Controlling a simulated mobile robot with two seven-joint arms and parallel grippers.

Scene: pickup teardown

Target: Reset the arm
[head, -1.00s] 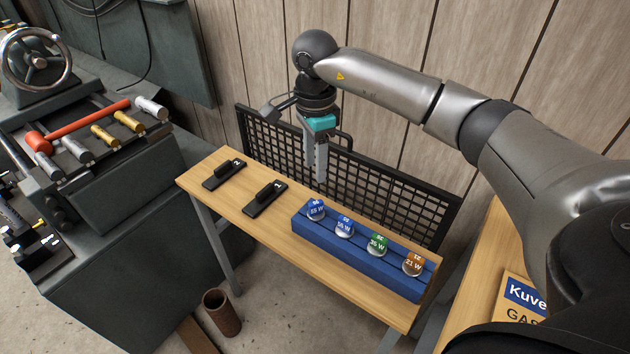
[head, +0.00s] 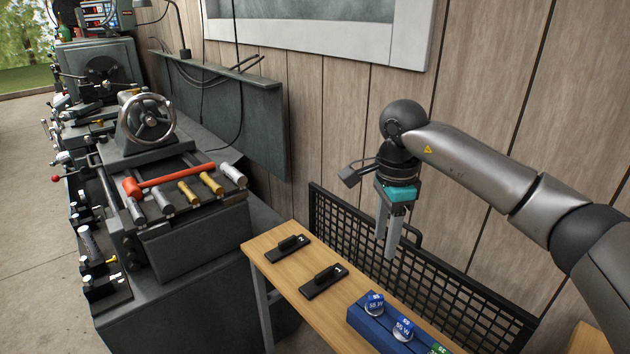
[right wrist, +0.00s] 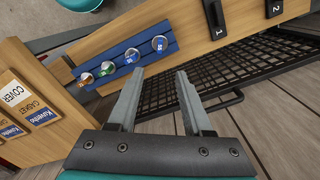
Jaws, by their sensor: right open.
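My right gripper (head: 389,238) is open and empty, its fingers pointing down in the head view. It hangs above the wooden bench, near the black mesh panel behind it. In the right wrist view its two fingers (right wrist: 197,82) are spread with nothing between them. My right arm comes in from the right in the head view. My left gripper is not in view.
A wooden bench (head: 268,254) carries two black handled blocks (head: 288,247) (head: 324,281) and a blue rack (head: 372,330) of labelled bulbs. A black mesh panel (head: 455,292) stands behind it. A lathe (head: 150,190) with hammers on top is at left.

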